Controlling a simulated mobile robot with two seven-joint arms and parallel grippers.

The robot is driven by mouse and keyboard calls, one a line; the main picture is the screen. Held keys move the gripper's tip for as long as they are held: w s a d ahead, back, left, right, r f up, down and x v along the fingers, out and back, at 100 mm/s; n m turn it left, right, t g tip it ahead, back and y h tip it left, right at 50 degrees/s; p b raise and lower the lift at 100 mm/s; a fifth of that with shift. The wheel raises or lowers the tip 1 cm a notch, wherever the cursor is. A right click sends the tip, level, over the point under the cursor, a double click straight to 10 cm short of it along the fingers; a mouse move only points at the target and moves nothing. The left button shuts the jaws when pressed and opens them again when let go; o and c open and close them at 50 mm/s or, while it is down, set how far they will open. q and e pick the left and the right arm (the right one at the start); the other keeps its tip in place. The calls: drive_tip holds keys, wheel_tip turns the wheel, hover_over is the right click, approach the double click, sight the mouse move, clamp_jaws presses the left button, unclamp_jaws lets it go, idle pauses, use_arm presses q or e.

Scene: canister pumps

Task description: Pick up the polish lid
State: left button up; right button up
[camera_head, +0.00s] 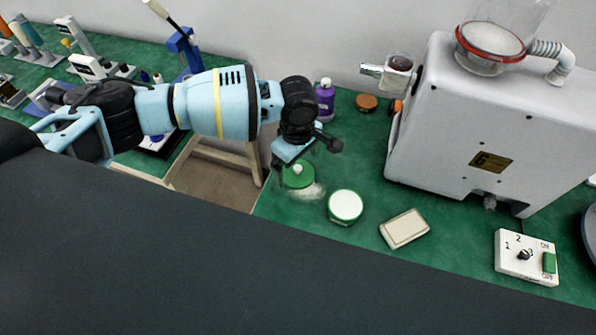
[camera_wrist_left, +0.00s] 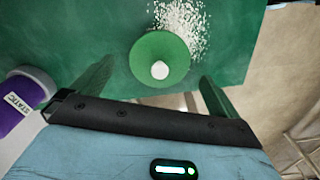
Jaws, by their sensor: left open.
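A round green lid with a white knob, which looks like the polish lid (camera_head: 296,180), lies on the green bench top below my left gripper (camera_head: 308,152). It also shows in the left wrist view (camera_wrist_left: 146,72), between the two spread fingers of my left gripper (camera_wrist_left: 158,78). The gripper is open and empty. I cannot tell its exact height above the lid. In the head view the gripper partly hides the lid's upper side. A green-rimmed round tub with a white top (camera_head: 345,206) stands to the right of the lid. My right gripper is not in view.
White granules (camera_wrist_left: 185,22) lie scattered beside the lid. A purple bottle (camera_head: 325,103) stands close behind my left gripper. A beige block (camera_head: 404,229), a switch box (camera_head: 526,257) and a large grey machine (camera_head: 480,130) are to the right. The bench edge is near the lid.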

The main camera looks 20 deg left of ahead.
use_arm(q)
wheel_tip(320, 180, down, 2)
drive_tip(key=shift+f, duration=0.2)
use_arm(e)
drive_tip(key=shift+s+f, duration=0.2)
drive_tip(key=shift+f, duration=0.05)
use_arm(q)
drive_tip(key=c, duration=1.1)
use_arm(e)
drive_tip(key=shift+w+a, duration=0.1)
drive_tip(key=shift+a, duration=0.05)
use_arm(q)
drive_tip(key=shift+r, duration=0.15)
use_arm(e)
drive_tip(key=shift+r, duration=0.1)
